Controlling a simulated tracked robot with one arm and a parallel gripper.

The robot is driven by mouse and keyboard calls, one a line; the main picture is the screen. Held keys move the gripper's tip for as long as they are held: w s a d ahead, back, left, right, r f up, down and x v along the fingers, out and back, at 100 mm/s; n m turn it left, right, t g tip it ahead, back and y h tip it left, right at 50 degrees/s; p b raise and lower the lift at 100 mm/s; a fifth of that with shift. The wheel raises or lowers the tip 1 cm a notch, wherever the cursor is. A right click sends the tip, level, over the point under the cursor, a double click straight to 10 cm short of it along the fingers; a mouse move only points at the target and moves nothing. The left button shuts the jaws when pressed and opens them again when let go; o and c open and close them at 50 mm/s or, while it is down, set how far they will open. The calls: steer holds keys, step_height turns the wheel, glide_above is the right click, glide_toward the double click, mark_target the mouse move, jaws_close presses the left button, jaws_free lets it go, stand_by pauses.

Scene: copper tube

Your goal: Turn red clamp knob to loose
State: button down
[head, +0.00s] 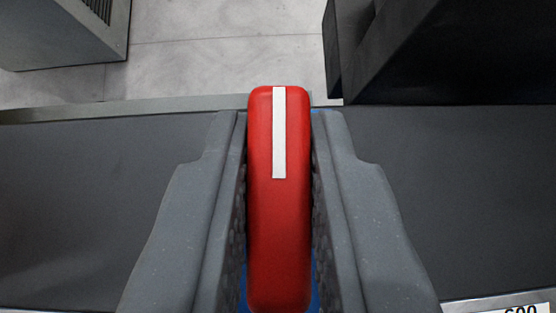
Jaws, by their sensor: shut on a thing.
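The red clamp knob (279,225) is a long rounded bar in the middle of the head view. A white stripe (279,132) runs along its upper half and points straight up the picture. My gripper (280,190) has one grey finger on each side of the knob and is shut on it. A little blue (243,290) shows low down beside the knob, between the fingers. What lies under the knob is mostly hidden.
A dark grey flat surface (70,200) spreads to both sides, with a lighter edge along its far side. A black block (440,60) stands at the upper right. A grey vented box (65,30) is at the upper left. Pale floor (220,60) shows between them. A white label (505,303) is at the lower right.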

steer(key=shift+n+y+p, duration=0.3)
stand_by(0.4)
steer(key=c, duration=1.4)
jaws_free()
steer(key=shift+r, duration=0.1)
steer(key=v, duration=1.3)
steer(key=shift+s+b, duration=0.25)
steer(key=shift+b, duration=0.2)
steer(key=shift+r, duration=0.1)
